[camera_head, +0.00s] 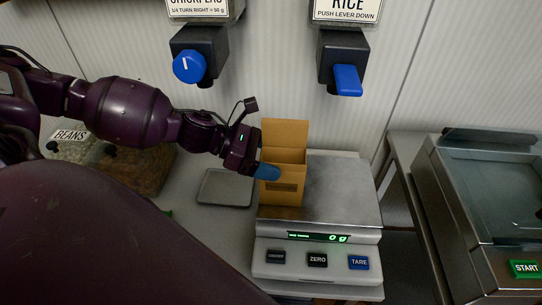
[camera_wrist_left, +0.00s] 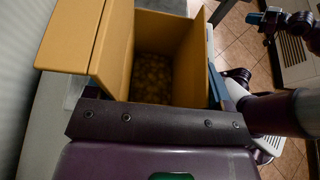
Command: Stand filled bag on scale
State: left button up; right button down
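The tan bag (camera_head: 283,190) is upright and open at the top, over the left part of the scale's steel plate (camera_head: 340,190). In the left wrist view the bag (camera_wrist_left: 185,28) holds pale round pieces (camera_wrist_left: 153,75) low inside. My left gripper (camera_head: 268,171) is shut on the bag from the left, a blue finger across its front. The scale display (camera_head: 318,237) reads 0 g. I cannot tell whether the bag's base touches the plate. My right gripper (camera_wrist_left: 255,18) seems to show far off in the left wrist view, too small to judge.
A small grey tray (camera_head: 225,188) lies left of the scale. The chickpea dispenser (camera_head: 200,55) and rice dispenser (camera_head: 343,62) hang above. A bin labelled beans (camera_head: 130,170) stands at left. A machine with a green START button (camera_head: 525,268) stands at right.

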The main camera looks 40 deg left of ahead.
pick_arm(q)
jog(key=o, duration=0.4)
jog(key=shift+o, duration=0.2)
